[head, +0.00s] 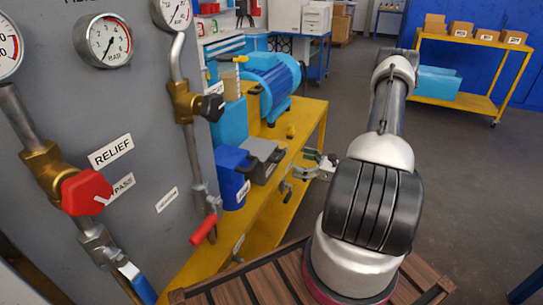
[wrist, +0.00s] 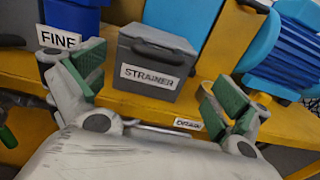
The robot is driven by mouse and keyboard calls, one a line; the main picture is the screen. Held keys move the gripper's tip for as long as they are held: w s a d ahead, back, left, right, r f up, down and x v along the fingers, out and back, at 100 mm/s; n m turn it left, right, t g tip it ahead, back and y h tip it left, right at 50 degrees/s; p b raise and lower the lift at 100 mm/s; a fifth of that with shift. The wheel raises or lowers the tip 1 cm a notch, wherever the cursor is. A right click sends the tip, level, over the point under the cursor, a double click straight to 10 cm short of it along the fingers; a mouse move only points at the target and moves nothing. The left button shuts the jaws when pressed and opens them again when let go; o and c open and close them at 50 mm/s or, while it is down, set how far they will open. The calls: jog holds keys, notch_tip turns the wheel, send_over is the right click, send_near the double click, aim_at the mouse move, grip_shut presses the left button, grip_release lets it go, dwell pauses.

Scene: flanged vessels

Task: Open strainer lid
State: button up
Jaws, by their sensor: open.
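The strainer (wrist: 152,80) is a dark grey box with a white "STRAINER" label on its front. Its lid (wrist: 165,36) is a lighter grey top with a dark bar handle (wrist: 152,53) at the front edge, and it looks shut. In the head view the strainer (head: 264,160) sits on the yellow bench, left of my gripper (head: 308,167). In the wrist view my gripper (wrist: 155,88) is open and empty, its green-padded fingers wide apart on either side of the strainer's front. The fingers look apart from the box.
A blue "FINE" box (wrist: 75,18) stands left of the strainer, also seen in the head view (head: 230,178). A blue motor (head: 270,80) stands behind on the yellow bench (head: 312,118). A grey gauge panel (head: 70,110) with valves is at left. Open floor lies right.

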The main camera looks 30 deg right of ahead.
aim_at(283, 157)
jog(key=x, duration=0.7)
jog(key=shift+w+a+r, duration=0.25)
jog(key=shift+a, duration=0.1)
jog(key=c, duration=1.5)
jog(key=shift+r, duration=0.6)
jog(key=w+a+r+g+h, duration=0.2)
jog(key=r+g, duration=0.4)
jog(key=r, duration=0.4)
jog(key=w+h, duration=0.1)
jog(key=h, duration=0.1)
jog(key=shift+w+a+r+h, duration=0.2)
jog(key=shift+a+r+h, duration=0.05)
jog(key=shift+a+h, duration=0.15)
jog(key=w+a+r+g+h, duration=0.3)
jog(key=w+a+r, duration=0.3)
jog(key=w, duration=0.4)
jog(key=shift+a+g, duration=0.7)
jog(key=shift+a, duration=0.2)
jog(key=shift+w, duration=0.15)
